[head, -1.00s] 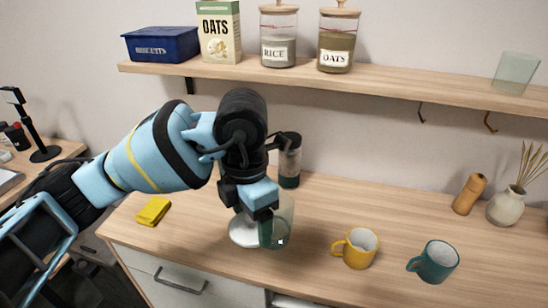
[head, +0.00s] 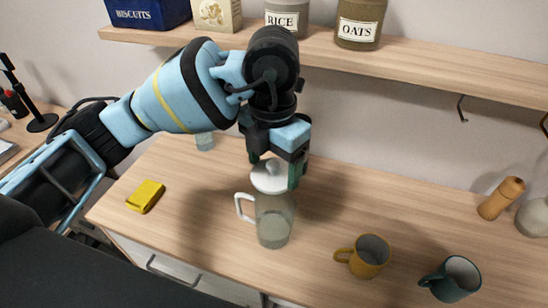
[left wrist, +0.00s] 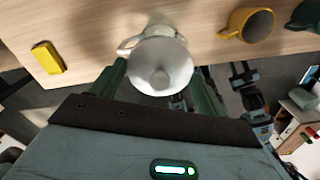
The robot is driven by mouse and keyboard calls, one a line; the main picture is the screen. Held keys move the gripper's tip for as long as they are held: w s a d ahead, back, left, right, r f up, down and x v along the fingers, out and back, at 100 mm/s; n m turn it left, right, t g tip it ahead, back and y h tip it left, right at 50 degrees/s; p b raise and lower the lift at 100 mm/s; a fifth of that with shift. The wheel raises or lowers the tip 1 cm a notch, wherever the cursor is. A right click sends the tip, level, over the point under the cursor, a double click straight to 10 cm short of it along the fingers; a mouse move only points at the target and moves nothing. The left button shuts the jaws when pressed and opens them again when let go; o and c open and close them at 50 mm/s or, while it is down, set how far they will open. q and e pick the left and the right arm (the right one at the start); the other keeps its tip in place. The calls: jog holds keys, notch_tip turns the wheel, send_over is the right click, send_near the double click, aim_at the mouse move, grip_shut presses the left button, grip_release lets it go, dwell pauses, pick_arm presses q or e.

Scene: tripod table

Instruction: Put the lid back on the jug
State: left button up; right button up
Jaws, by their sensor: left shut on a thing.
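The white round lid (head: 268,181) with a knob is held between the dark green fingers of my left gripper (head: 276,170). The clear glass jug (head: 273,222) stands upright on the counter, its white handle to the left. The lid is at the jug's top; I cannot tell whether it rests on the rim or hovers just above. In the left wrist view the lid (left wrist: 160,68) sits between both fingertips (left wrist: 160,78) and hides most of the jug, whose handle (left wrist: 126,46) shows at its left. My right gripper is not seen.
A yellow mug (head: 368,257) and a teal mug (head: 453,279) stand right of the jug. A yellow cloth (head: 145,196) lies left. A shelf (head: 420,68) with jars runs above. The counter between cloth and jug is clear.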

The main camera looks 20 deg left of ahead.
aim_at(273, 176)
pick_arm(q)
notch_tip(273, 176, down, 2)
jog(key=shift+w+f+b, duration=0.1)
jog(key=shift+b, duration=0.35)
notch_tip(273, 176, down, 2)
jog(key=shift+f+b, duration=0.1)
jog(key=shift+b, duration=0.45)
jog(key=shift+f, duration=0.9)
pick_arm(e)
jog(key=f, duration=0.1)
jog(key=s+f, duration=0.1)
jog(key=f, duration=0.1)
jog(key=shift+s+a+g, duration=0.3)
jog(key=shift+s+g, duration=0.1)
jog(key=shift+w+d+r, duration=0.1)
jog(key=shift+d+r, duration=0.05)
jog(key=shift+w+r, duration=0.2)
pick_arm(q)
jog(key=shift+f, duration=0.15)
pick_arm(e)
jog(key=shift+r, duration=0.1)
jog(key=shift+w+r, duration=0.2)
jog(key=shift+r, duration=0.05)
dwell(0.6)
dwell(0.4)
